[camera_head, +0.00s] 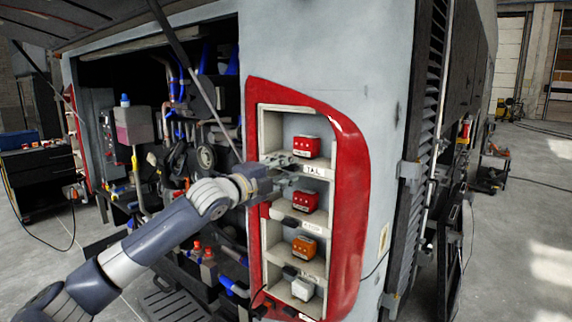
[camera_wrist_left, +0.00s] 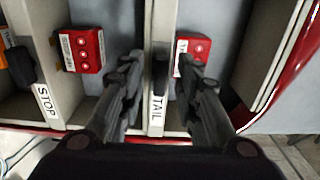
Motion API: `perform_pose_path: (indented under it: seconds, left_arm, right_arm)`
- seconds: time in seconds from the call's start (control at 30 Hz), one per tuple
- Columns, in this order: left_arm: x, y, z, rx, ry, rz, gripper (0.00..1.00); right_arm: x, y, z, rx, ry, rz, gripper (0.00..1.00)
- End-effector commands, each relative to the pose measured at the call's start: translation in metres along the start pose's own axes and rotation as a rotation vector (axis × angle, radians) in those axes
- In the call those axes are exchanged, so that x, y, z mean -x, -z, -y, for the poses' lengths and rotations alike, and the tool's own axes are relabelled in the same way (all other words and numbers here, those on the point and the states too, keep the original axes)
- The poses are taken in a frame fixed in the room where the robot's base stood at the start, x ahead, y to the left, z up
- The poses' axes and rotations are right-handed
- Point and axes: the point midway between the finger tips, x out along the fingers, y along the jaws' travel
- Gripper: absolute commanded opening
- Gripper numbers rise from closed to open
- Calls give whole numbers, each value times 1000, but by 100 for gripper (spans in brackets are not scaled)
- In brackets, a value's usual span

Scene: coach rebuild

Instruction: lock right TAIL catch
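The TAIL lamp, a red block with a white label (camera_head: 306,147), sits in the top compartment of the red-rimmed rear light housing (camera_head: 352,190). In the left wrist view, the lamp (camera_wrist_left: 193,48) is partly behind a finger. The TAIL catch, a dark bar (camera_wrist_left: 160,75), lies at the divider beside the TAIL label (camera_wrist_left: 158,108). My left gripper (camera_wrist_left: 160,66) is open, with one finger on each side of the catch and gaps visible. In the head view, my left gripper (camera_head: 291,169) is at the compartment's left edge. My right gripper is not in view.
Below are another red lamp (camera_head: 305,201), an orange lamp (camera_head: 304,247) and a white lamp (camera_head: 302,289), with dark catches nearby. The STOP label (camera_wrist_left: 45,101) shows in the wrist view. The open engine bay lies left; a louvred panel (camera_head: 425,130) stands right.

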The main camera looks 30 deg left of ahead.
Motion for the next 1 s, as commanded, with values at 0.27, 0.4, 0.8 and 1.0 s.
perform_pose_path:
  seconds: [0.27, 0.4, 0.8, 1.0]
  left_arm:
    - [-8, 1, 0, -1, 0, -1, 31]
    - [-7, 1, 0, -1, 0, -1, 31]
    - [-7, 1, 0, 1, -1, -1, 0]
    - [-7, 1, 0, 38, -2, -1, 0]
  right_arm:
    - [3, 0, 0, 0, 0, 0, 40]
    - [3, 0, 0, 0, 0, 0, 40]
    - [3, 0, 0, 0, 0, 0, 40]
    - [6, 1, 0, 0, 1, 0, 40]
